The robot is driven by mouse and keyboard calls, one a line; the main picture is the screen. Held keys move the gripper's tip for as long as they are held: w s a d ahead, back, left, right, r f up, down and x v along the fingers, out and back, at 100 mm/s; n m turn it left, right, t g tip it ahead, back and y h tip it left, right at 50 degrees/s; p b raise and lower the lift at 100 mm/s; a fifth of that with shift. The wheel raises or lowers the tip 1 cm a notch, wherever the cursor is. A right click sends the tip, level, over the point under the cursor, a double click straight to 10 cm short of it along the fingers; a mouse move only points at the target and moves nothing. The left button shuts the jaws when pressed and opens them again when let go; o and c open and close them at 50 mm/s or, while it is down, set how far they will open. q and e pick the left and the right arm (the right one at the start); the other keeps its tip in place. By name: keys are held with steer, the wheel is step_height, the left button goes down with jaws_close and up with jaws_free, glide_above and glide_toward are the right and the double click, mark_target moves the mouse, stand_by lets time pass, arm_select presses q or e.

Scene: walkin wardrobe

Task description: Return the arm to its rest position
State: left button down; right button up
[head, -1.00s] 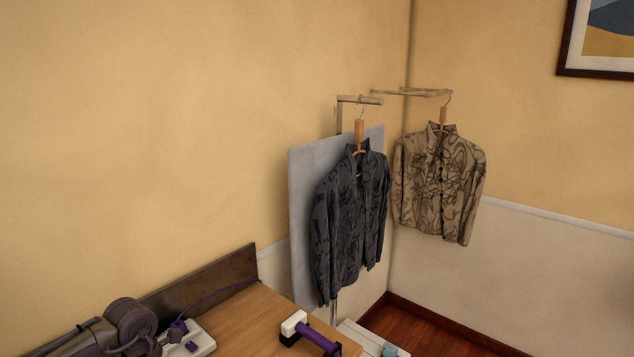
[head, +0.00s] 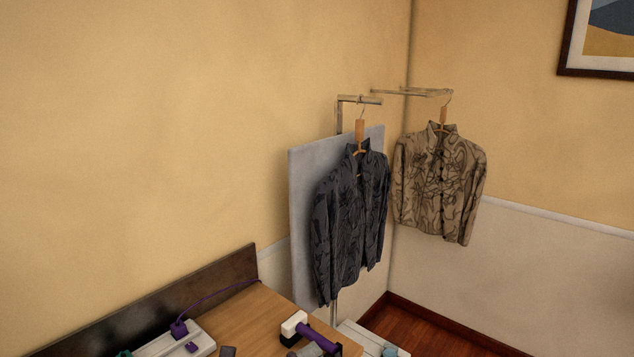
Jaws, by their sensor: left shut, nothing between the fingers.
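Only small grey parts of my left gripper (head: 308,349) show at the bottom edge, in front of the wooden desk top. It looks shut with nothing held. The frame edge cuts off most of it. My right gripper is not in view.
The wooden desk top (head: 262,318) has a dark back board. On it are a white power strip (head: 172,345) with purple plugs and a white-and-purple handled object (head: 296,324), close to my gripper in the picture. A dark jacket (head: 348,220) and a tan patterned jacket (head: 437,185) hang beyond.

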arm_select(q)
steer(key=w+a+n+t+y, duration=0.1)
steer(key=a+n+t+y, duration=0.9)
steer(key=n, duration=0.7)
steer(key=s+a+f+n+g+y, duration=0.4)
steer(key=a+f+n+g+y, duration=0.25)
steer(key=f, duration=0.25)
steer(key=s+a+f+n+g, duration=0.15)
steer(key=s+f+g, duration=0.4)
steer(key=s, duration=0.55)
steer(key=s+a+f+n+g, duration=0.1)
steer(key=s+f+n+g, duration=0.2)
steer(key=s+f+g, duration=0.5)
steer(key=s+f+t+b, duration=0.2)
steer(key=s+f+b, duration=0.15)
steer(key=f, duration=2.35)
steer(key=s+a+f+g+b, duration=0.1)
steer(key=s+a+f, duration=0.1)
steer(key=s+f, duration=1.5)
steer(key=shift+a+f, duration=0.4)
steer(key=shift+f, duration=0.25)
